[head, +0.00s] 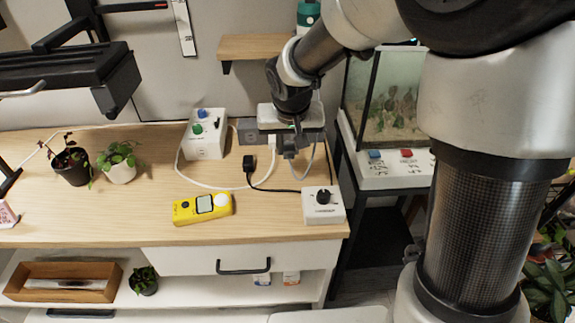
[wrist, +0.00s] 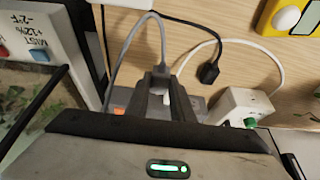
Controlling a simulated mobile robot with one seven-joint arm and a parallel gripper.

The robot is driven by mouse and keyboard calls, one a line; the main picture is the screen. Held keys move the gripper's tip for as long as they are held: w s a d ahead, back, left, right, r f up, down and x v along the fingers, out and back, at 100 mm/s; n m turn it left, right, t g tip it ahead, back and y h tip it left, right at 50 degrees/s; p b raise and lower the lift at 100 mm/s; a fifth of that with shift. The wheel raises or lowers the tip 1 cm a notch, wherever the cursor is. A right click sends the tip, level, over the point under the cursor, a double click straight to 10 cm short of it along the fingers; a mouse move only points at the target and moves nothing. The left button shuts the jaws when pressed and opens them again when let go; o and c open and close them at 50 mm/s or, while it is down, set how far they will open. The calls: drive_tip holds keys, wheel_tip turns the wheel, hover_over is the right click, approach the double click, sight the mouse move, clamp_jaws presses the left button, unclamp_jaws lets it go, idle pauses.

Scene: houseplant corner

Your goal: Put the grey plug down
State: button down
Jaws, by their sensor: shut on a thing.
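The grey plug (wrist: 159,88) is between my gripper's fingers, mostly covered by them. Its grey cord (wrist: 132,43) loops up and away from the fingers in the wrist view. My gripper (head: 289,154) is shut on the plug and points down over the back right of the wooden worktop (head: 140,200). A grey power strip (head: 252,130) lies behind and partly under my gripper; it also shows in the wrist view (wrist: 122,97), with an orange switch. I cannot tell whether the plug touches the strip or worktop.
A black plug (head: 249,162) lies on the worktop. A white box with a black knob (head: 323,205), a yellow meter (head: 202,208) and a white box with green and blue knobs (head: 204,134) stand around it. A white cord curves between them. A fish tank (head: 388,98) is at right.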

sight(289, 159)
drive_tip(key=shift+f+b, duration=0.8)
drive_tip(key=shift+f, duration=1.75)
drive_tip(key=shift+f+b, duration=0.45)
drive_tip(key=shift+b, duration=0.05)
drive_tip(key=c, duration=1.5)
unclamp_jaws()
drive_tip(key=shift+c, duration=0.2)
